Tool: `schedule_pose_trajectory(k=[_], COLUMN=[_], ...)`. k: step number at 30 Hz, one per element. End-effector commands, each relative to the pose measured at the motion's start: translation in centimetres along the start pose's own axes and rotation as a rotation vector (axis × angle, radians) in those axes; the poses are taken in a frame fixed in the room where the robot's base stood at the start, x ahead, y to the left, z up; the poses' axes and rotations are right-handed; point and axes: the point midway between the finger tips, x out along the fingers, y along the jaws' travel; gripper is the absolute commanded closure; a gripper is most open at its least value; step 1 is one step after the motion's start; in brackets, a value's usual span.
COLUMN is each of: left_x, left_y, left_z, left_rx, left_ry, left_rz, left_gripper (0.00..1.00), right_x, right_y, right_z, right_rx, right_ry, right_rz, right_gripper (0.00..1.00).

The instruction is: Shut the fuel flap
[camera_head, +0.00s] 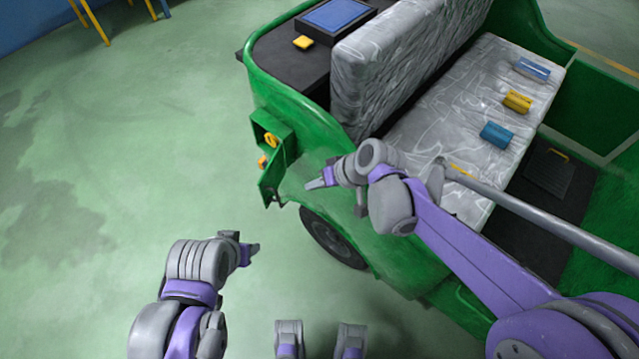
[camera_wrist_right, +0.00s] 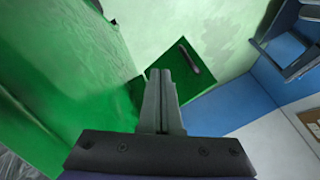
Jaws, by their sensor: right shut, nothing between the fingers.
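The green fuel flap (camera_head: 270,182) stands swung out from the side of the green rickshaw, below an opening (camera_head: 272,143) with yellow parts inside. In the right wrist view the flap (camera_wrist_right: 208,58) is a green panel with a dark bar-like handle on it, beyond the fingertips. My right gripper (camera_head: 316,184) is shut and empty, to the right of the flap beside the rickshaw's side. Its closed fingers (camera_wrist_right: 160,78) overlap the flap's lower left part in the wrist view; contact cannot be told. My left gripper (camera_head: 252,249) hangs over the floor, lower left, apart from the flap.
The rickshaw's wheel (camera_head: 330,240) is below my right gripper. The grey seat (camera_head: 465,110) carries blue and yellow blocks. A grey bar (camera_head: 540,220) crosses on the right. The green floor (camera_head: 130,140) to the left is free.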

Motion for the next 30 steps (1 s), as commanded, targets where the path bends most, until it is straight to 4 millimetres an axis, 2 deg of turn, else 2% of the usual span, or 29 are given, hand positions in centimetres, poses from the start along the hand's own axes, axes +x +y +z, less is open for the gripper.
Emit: schedule_pose_trajectory(k=[3,8,9,15,30], left_x=[0.3,0.6,0.4,0.2,0.2], left_y=[0.0,0.0,0.0,0.0,0.0], left_z=[0.2,0.4,0.3,0.1,0.1], left_rx=[0.000,0.000,0.000,0.000,0.000], left_ry=[-0.002,-0.003,-0.002,-0.001,-0.001], left_rz=[0.000,0.000,0.000,0.000,0.000], left_gripper=[0.50,0.50,0.50,0.50,0.50], right_x=[2.9,6.1,6.2,7.2,7.5], right_y=[0.0,0.0,-0.9,-3.0,-3.5], right_z=[0.1,0.1,0.0,0.1,0.1], right_rx=[-0.002,-0.001,-0.005,-0.003,0.000], right_ry=[-0.001,-0.001,-0.001,0.000,0.001], right_rz=[0.000,0.000,-0.001,0.001,0.002], right_gripper=[1.00,1.00,1.00,1.00,1.00])
